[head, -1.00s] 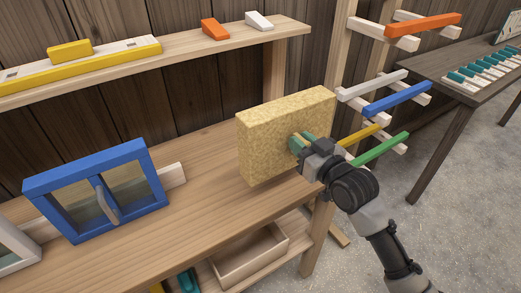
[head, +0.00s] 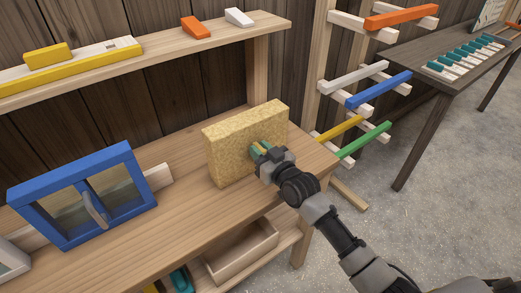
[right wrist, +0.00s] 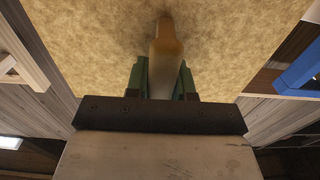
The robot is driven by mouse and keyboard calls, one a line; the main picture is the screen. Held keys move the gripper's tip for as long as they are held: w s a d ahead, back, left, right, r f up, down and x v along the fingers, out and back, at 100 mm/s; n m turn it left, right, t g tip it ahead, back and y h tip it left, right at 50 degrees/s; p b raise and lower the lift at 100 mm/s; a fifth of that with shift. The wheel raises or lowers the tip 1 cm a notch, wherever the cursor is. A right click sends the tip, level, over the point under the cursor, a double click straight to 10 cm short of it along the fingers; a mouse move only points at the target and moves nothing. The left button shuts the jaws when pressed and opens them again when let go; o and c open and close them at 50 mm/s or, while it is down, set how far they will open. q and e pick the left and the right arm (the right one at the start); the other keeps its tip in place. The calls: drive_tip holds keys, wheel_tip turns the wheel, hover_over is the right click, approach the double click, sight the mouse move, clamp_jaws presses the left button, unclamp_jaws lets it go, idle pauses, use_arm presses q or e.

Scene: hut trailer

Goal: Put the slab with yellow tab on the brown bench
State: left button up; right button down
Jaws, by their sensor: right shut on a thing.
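The slab (head: 225,155) is a thick, straw-coloured upright block over the right part of the light brown wooden bench (head: 190,225). Its lower edge is close to the bench top; I cannot tell if it touches. My right gripper (head: 262,151) is shut on the slab's tab at its near face. In the right wrist view the yellowish tab (right wrist: 166,50) stands between the green finger pads, and the slab (right wrist: 90,40) fills the upper part. My left gripper is not in view.
A blue-framed window (head: 85,195) stands on the bench at left. A shelf (head: 175,55) is above. A rack with coloured bars (head: 380,90) stands right of the bench. A dark brown table (head: 430,72) with teal-and-white pieces is at far right. Bench front is clear.

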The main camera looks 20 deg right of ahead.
drive_tip(key=shift+f, duration=0.15)
drive_tip(key=c, duration=1)
unclamp_jaws()
drive_tip(key=shift+o, duration=0.2)
drive_tip(key=shift+r, duration=0.25)
drive_tip(key=b+v, duration=0.1)
drive_tip(key=v, duration=1.1)
